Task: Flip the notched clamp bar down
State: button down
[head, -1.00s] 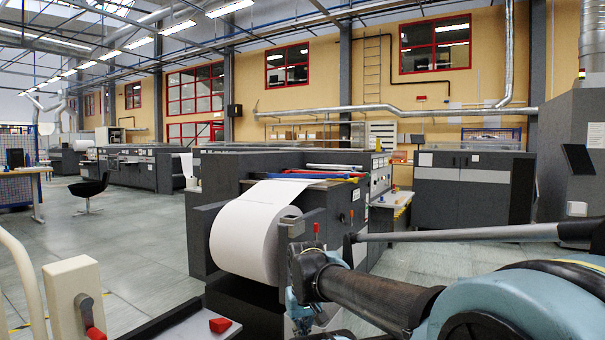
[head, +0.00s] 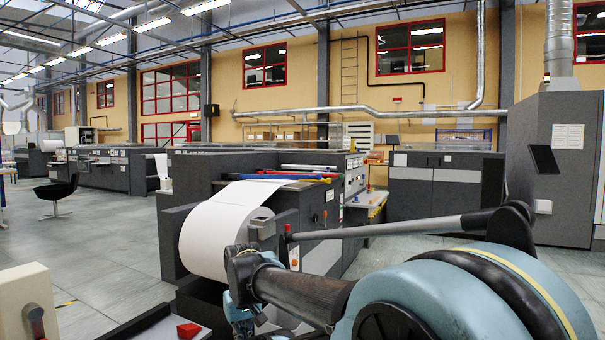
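A large white paper roll (head: 217,240) sits in the dark press, its web running up into the machine. At its right end is a grey block-like fitting (head: 262,229), partly behind my arm. I cannot tell for certain whether this is the notched clamp bar; no notch is clear. My gripper (head: 240,315) has teal fingers pointing down in front of the roll's lower right, below that fitting. My wrist and the frame's lower edge partly hide the gripper. Its finger gap is not clear, and I see nothing held in it.
A red-topped lever (head: 288,231) stands beside the fitting. The press (head: 335,205) is just behind it. A pale box with a lever (head: 27,305) and a red block (head: 188,330) are at the lower left. Open floor (head: 110,240) lies left of the press.

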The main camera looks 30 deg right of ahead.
aim_at(229, 176)
jog(key=i, duration=0.9)
jog(key=z, duration=0.1)
